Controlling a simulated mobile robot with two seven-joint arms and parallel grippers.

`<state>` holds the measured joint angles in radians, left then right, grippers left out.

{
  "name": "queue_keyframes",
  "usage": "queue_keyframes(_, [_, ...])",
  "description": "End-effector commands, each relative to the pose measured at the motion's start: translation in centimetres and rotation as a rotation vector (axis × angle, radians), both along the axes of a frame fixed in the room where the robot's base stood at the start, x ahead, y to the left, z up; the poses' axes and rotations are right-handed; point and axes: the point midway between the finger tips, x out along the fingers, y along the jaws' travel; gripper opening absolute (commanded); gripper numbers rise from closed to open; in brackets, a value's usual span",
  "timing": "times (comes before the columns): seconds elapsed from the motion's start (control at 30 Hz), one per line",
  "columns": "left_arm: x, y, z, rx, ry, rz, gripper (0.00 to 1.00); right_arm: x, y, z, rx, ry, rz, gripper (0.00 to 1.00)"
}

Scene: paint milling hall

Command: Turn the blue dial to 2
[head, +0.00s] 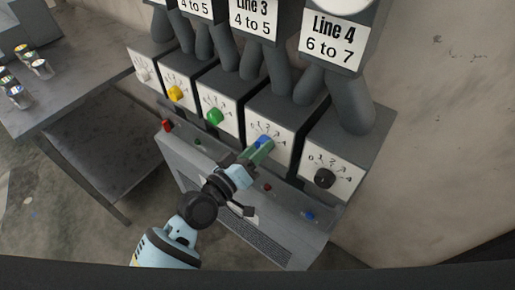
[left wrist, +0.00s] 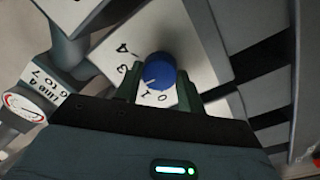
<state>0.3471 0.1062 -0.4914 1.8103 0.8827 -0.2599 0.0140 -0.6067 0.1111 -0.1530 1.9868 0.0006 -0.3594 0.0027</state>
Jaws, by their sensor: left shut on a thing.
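The blue dial (head: 263,140) sits on a white plate numbered 0 to 4, on the box second from the right. My left gripper (head: 257,152) reaches it from the front and is shut on it. In the left wrist view the blue dial (left wrist: 160,69) is between the two green fingers (left wrist: 160,88). A pale mark on its lower side seems to point near the 1. The 3 and 4 show to the left of the dial; the 2 is hidden, apparently by a finger. My right gripper is not in view.
White, yellow (head: 175,93) and green (head: 214,117) dials are to the left, a black dial (head: 324,178) to the right. A console (head: 225,192) with small coloured buttons juts out below. A grey table (head: 75,82) with several cans stands at the left.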

Motion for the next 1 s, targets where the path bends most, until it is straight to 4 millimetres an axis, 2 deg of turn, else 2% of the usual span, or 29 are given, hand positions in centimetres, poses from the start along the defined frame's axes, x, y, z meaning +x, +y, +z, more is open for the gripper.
queue_keyframes(0.5, [-0.02,-0.03,-0.02,-0.023,0.017,-0.001,0.16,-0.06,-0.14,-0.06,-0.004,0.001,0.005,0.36])
queue_keyframes(0.53, [-0.02,-0.03,-0.02,-0.023,0.017,-0.001,0.40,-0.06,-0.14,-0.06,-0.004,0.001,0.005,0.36])
queue_keyframes(0.7, [-0.01,-0.02,-0.02,-0.023,0.016,0.000,0.61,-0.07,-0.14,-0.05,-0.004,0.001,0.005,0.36])
queue_keyframes(1.0, [-0.15,0.12,-0.06,-0.022,0.017,0.000,0.61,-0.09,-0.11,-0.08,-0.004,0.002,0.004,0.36])
